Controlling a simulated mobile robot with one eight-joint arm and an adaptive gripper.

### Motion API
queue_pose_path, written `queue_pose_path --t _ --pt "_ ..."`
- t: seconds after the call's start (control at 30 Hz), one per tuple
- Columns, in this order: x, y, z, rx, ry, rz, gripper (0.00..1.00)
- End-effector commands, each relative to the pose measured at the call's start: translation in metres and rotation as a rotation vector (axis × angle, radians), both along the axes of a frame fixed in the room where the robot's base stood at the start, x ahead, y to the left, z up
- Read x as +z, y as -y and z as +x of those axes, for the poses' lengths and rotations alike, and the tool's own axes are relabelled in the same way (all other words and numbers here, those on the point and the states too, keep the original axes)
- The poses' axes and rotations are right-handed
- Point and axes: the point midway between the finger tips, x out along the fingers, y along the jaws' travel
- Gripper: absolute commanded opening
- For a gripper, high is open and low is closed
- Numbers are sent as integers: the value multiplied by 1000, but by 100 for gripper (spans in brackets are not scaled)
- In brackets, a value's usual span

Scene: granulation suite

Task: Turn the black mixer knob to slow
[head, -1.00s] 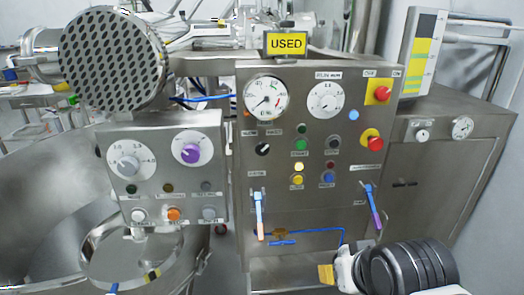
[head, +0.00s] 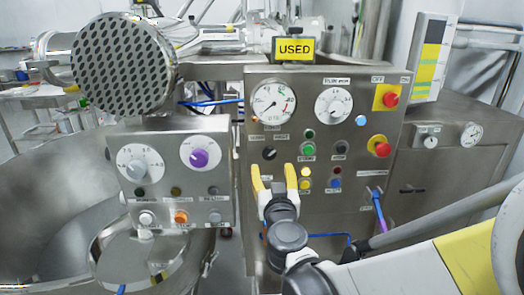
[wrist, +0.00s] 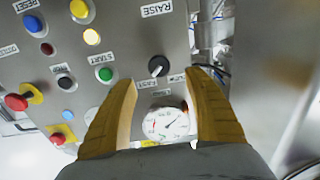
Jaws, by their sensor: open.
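The black mixer knob (head: 269,153) is a small round knob on the steel control panel, below the left dial gauge. Small labels sit above it to the left and right. My gripper (head: 275,176) has yellow fingers, spread apart and empty, just below the knob in the head view. In the wrist view the knob (wrist: 158,66) shows upside down, at the gap between the fingertips of my gripper (wrist: 162,77). Its white mark points down and slightly left there, towards the left label. I see no contact between fingers and knob.
A green button (head: 307,149) and a yellow button (head: 305,184) sit close to the right of the knob. Red emergency buttons (head: 379,147) project at the panel's right. A smaller panel with a purple knob (head: 199,158) stands to the left.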

Motion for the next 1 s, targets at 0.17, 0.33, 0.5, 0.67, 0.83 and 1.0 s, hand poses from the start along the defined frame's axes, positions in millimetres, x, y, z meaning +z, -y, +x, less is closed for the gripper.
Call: queue_pose_path --t 0.17,0.33,0.5,0.67,0.83,1.0 --pt "-3 1 36 -4 -1 0 61" --pt "-2 2 68 -4 -1 -1 61" --pt "-1 2 88 -4 -1 -1 61" --pt "0 2 94 -4 -1 -1 61" --pt "0 2 94 -4 -1 -1 61" --pt "0 2 94 -4 -1 -1 22"
